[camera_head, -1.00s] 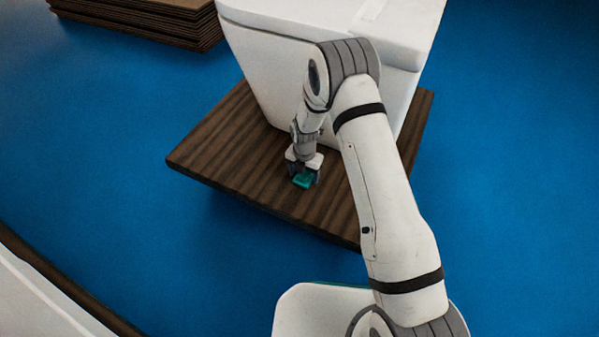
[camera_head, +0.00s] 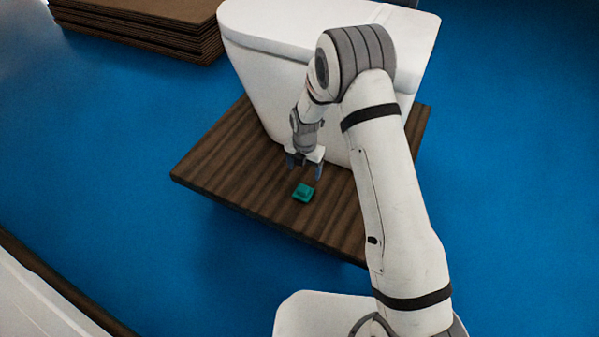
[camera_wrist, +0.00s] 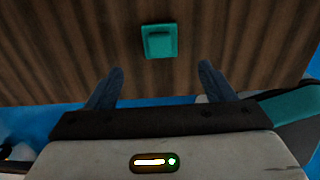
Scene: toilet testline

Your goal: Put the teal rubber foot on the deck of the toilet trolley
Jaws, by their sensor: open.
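The teal rubber foot (camera_head: 303,192) is a small square block lying on the brown wood-grain deck of the toilet trolley (camera_head: 235,165), in front of the white toilet. My gripper (camera_head: 304,172) is open and empty, just behind and above the foot, apart from it. In the wrist view the foot (camera_wrist: 159,41) lies flat on the deck (camera_wrist: 60,50), beyond the two spread fingertips (camera_wrist: 158,75) and roughly centred between them. Nothing is between the fingers.
The white toilet (camera_head: 270,75) stands on the back part of the deck, close to my gripper. A stack of brown boards (camera_head: 150,25) lies at the back left. The blue floor (camera_head: 90,140) is clear around the trolley. The deck's front left part is bare.

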